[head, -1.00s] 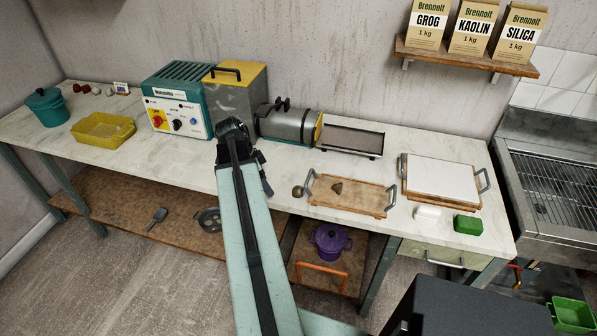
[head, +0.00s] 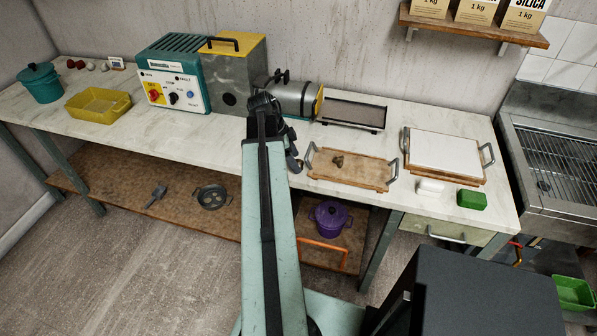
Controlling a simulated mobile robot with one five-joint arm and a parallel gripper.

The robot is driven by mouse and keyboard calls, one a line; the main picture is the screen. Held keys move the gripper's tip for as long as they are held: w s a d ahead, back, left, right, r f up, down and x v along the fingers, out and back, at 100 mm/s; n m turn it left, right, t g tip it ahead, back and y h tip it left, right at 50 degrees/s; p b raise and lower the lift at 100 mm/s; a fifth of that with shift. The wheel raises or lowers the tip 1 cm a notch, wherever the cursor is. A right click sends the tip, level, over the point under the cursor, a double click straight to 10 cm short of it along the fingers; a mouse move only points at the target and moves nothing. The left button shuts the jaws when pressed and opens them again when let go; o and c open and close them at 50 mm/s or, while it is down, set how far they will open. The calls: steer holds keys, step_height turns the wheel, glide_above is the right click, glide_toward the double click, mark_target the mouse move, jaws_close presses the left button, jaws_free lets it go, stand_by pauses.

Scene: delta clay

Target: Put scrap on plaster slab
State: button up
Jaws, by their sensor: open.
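A small brown scrap (head: 338,160) lies on the wooden tray (head: 350,177), which has grey metal handles at both ends. The white plaster slab (head: 445,151) lies on a wooden board with metal handles to the right of the tray. My gripper (head: 293,155) is open and empty, seen from behind at the end of my arm. It appears just left of the tray, apart from the scrap. My arm hides part of its fingers.
A white block (head: 430,187) and a green block (head: 471,199) lie in front of the slab. A machine with a grey cylinder (head: 295,98) and a dark flat bed (head: 353,112) stands behind the tray. A yellow tray (head: 98,104) sits at left. A sink (head: 560,165) is at right.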

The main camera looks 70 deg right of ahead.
steer(key=shift+x, duration=0.85)
steer(key=shift+r, duration=0.15)
jaws_close()
step_height(320, 180, up, 10)
steer(key=p, duration=1)
